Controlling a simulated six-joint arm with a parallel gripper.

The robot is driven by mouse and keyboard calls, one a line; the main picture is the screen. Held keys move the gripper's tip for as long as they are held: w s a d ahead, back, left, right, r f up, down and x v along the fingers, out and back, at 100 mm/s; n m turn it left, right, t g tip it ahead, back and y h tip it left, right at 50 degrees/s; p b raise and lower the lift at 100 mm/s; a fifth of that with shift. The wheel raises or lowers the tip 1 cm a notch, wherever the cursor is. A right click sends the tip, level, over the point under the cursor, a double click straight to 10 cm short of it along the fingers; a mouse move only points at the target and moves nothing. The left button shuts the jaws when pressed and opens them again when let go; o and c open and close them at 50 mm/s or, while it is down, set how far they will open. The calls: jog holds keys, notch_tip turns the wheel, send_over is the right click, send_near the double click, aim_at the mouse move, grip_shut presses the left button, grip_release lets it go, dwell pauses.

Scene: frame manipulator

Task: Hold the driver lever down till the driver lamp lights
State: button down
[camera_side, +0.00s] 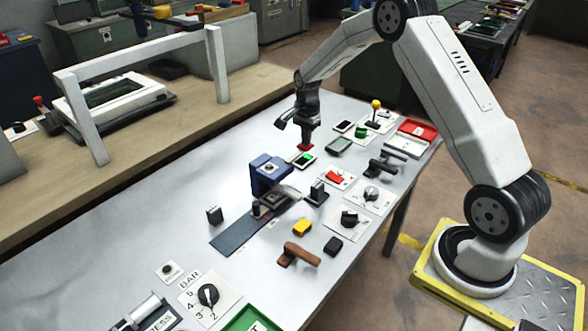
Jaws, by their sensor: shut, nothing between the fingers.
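My gripper (307,141) points down over the far middle of the metal table, with its fingers closed and empty. A small red part (305,147) shows right at its tip; I cannot tell whether they touch. Just in front of it is a small plate with a green button or lamp (307,159). No readable label marks the driver lever or driver lamp. A yellow-knobbed upright lever (376,106) stands right of my gripper, at the back. A black lever-like handle (380,166) lies nearer on the right. I cannot tell which belongs to the driver.
A blue fixture (267,174) stands on a dark strip left of my gripper. The table's left part (130,235) is mostly clear.

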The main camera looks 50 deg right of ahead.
jog(key=shift+d+f+y, duration=0.2)
jog(key=shift+f+y, duration=0.4)
jog(key=shift+y, duration=0.1)
jog(key=shift+d+f+y, duration=0.2)
jog(key=shift+f+y, duration=0.4)
jog(key=shift+y, duration=0.1)
jog(key=shift+f, duration=0.4)
jog(key=shift+s+f, duration=0.2)
dwell(0.3)
jog(key=shift+d+r, duration=0.1)
jog(key=d+v, duration=0.1)
jog(key=v, duration=1.3)
jog(key=shift+w, duration=0.2)
jog(key=shift+a+r, duration=0.1)
jog(key=shift+a, duration=0.05)
